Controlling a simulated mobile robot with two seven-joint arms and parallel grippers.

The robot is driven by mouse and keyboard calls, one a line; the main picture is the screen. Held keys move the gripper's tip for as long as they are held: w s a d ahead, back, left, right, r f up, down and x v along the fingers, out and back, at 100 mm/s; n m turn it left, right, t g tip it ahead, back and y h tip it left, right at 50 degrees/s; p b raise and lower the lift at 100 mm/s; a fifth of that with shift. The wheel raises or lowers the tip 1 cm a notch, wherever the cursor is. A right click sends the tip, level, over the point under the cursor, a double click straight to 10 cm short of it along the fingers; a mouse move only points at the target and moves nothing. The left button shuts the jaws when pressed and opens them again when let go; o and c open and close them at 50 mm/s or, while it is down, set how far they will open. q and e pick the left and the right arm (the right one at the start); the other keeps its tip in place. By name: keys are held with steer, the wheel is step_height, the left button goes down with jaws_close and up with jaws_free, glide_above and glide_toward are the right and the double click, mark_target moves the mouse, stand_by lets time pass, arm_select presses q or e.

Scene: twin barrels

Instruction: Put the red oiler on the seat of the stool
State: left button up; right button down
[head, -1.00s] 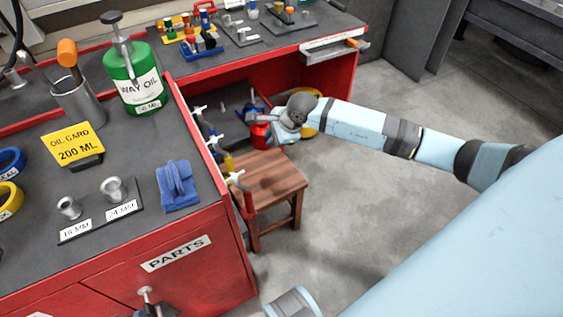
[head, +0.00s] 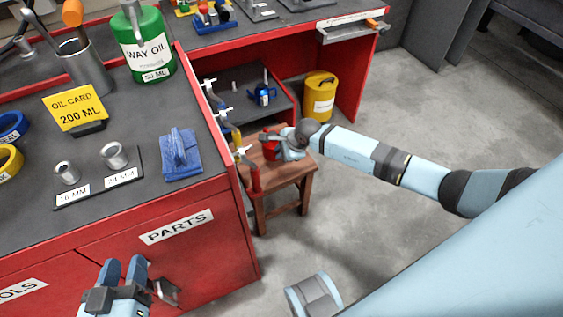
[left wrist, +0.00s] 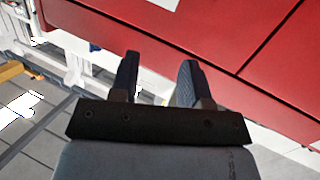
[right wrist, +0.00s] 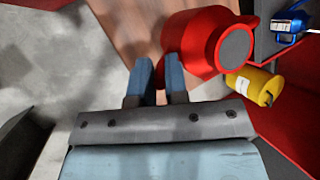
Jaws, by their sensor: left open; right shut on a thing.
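The red oiler (head: 270,143) is at the wooden stool (head: 277,176), over the far part of its seat. My right gripper (head: 284,145) is shut on the oiler. In the right wrist view the oiler (right wrist: 198,38) lies beyond and between my right fingertips (right wrist: 160,75), with the stool's wooden seat (right wrist: 125,25) behind it. I cannot tell whether its base touches the seat. My left gripper (head: 124,268) is open and empty in front of the red cabinet; its two fingers also show apart in the left wrist view (left wrist: 158,80).
A yellow drum (head: 319,97) stands on the floor behind the stool. A blue oiler (head: 262,95) sits on the low shelf. Floor right of the stool is clear.

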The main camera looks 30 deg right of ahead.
step_height(320, 180, down, 4)
steer(key=shift+f+b, duration=0.1)
steer(key=shift+b, duration=0.55)
steer(key=shift+f, duration=0.1)
arm_select(q)
steer(key=shift+w+d+r+t+h, duration=0.1)
steer(key=shift+d+r+t+h, duration=0.2)
steer(key=shift+r, duration=0.35)
steer(key=shift+w+d+r+t+h, duration=0.1)
steer(key=shift+d+r+t+h, duration=0.2)
steer(key=shift+r, duration=0.3)
steer(key=shift+s+a, duration=0.1)
arm_select(e)
steer(key=c, duration=1.6)
jaws_free()
steer(key=shift+f, duration=0.1)
arm_select(q)
steer(key=shift+r, duration=0.2)
arm_select(e)
steer(key=o, duration=0.5)
steer(key=shift+c, duration=0.2)
arm_select(q)
steer(key=shift+r, duration=0.1)
